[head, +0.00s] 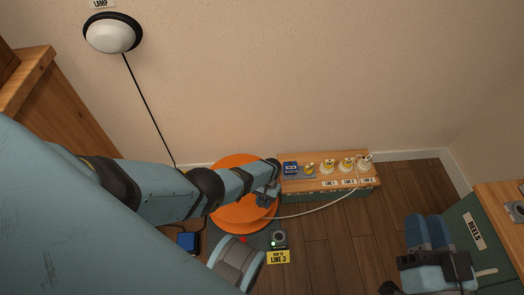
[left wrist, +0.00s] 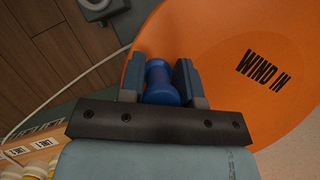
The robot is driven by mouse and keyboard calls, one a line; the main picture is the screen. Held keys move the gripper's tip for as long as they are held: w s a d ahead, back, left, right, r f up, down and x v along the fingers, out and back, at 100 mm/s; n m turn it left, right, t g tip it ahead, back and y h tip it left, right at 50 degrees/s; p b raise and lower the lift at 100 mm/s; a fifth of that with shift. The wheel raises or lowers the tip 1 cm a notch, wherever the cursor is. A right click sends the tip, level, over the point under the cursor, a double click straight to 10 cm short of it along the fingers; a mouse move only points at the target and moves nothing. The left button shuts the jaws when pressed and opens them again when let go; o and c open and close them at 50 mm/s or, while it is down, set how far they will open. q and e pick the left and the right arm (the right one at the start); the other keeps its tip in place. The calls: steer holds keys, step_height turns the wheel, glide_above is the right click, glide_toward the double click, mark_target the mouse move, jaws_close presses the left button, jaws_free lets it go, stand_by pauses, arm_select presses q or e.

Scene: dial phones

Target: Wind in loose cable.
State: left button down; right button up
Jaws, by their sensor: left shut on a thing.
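A large orange reel (head: 228,218), marked WIND IN in the left wrist view (left wrist: 225,45), lies low by the wall. My left gripper (head: 268,196) is at its right edge. In the left wrist view my left gripper (left wrist: 160,85) is shut on the reel's blue handle (left wrist: 161,82), with a finger on each side. A pale cable (head: 318,208) curves from the reel's right side toward the socket box (head: 330,184). My right gripper (head: 431,233) is at lower right, away from the reel. Its finger gap is unclear.
The wooden-topped socket box has several round plugs and LINE labels. A small unit with a green light (head: 279,238) stands above a yellow LINE 3 sign (head: 278,257). A green cabinet marked REELS (head: 473,230) is at right. A lamp (head: 112,34) hangs on the wall.

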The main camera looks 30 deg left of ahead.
arm_select(q)
steer(key=shift+w+d+n+h, duration=0.15)
steer(key=shift+w+n+h, duration=0.25)
steer(key=shift+w+n, duration=0.65)
arm_select(e)
steer(key=shift+w+f, duration=0.45)
steer(key=shift+w, duration=0.05)
arm_select(q)
steer(key=shift+w, duration=0.1)
steer(key=c, duration=1)
jaws_free()
steer(key=shift+o, duration=0.2)
arm_select(e)
steer(key=shift+d, duration=0.1)
step_height(320, 180, up, 6)
steer(key=t+p, duration=0.2)
steer(key=p, duration=0.2)
arm_select(q)
steer(key=p+v, duration=0.3)
steer(key=v, duration=1.1)
arm_select(e)
step_height(320, 180, down, 6)
steer(key=d+g+h, duration=0.2)
steer(key=g, duration=0.1)
steer(key=shift+d+f+m, duration=0.2)
steer(key=shift+d+m, duration=0.1)
